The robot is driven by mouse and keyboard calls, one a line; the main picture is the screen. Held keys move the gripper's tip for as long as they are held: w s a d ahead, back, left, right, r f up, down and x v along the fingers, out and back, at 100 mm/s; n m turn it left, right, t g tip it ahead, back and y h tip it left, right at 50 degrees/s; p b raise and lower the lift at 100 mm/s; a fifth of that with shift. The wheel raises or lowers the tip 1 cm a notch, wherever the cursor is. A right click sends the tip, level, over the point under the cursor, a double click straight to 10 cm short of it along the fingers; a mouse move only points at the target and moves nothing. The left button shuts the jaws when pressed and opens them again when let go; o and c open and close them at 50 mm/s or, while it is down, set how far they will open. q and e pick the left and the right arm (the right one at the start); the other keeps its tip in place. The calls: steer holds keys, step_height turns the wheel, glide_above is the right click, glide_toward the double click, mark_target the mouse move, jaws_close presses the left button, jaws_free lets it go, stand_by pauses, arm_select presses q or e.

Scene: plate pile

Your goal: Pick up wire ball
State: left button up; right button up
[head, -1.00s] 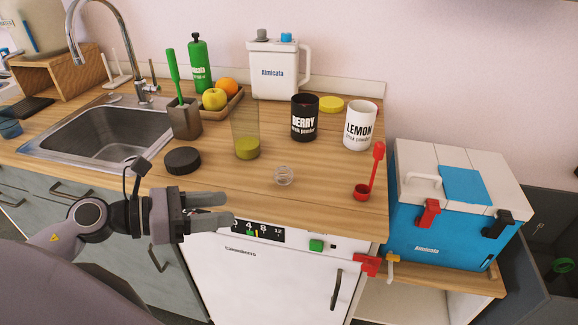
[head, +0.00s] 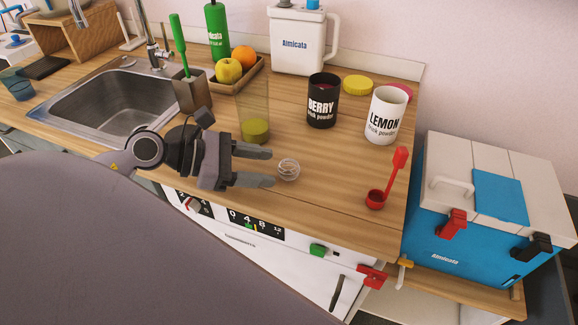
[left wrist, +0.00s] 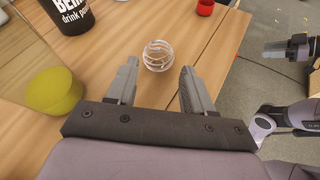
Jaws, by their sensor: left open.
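The wire ball (head: 288,170) is a small round cage of pale wire on the wooden counter. It also shows in the left wrist view (left wrist: 158,56), just beyond and roughly between my fingertips. My left gripper (head: 272,167) is open, its two fingers pointing right at the ball in the head view. In the left wrist view the open jaws (left wrist: 158,82) have nothing between them but counter. My right gripper does not show in the head view; a gripper (left wrist: 288,48) of my other arm appears at the right of the left wrist view, too small to judge.
A tall clear container with green contents (head: 254,116) stands behind my left gripper. The sink (head: 115,105) is left.

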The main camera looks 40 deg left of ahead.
mark_target(279, 167)
arm_select(q)
steer(key=x, duration=0.2)
steer(key=shift+w+d+r+p, duration=0.1)
steer(key=shift+w+d+p, duration=0.15)
steer(key=shift+w+p, duration=0.15)
steer(key=shift+x, duration=0.9)
steer(key=shift+s, duration=0.1)
steer(key=c, duration=0.7)
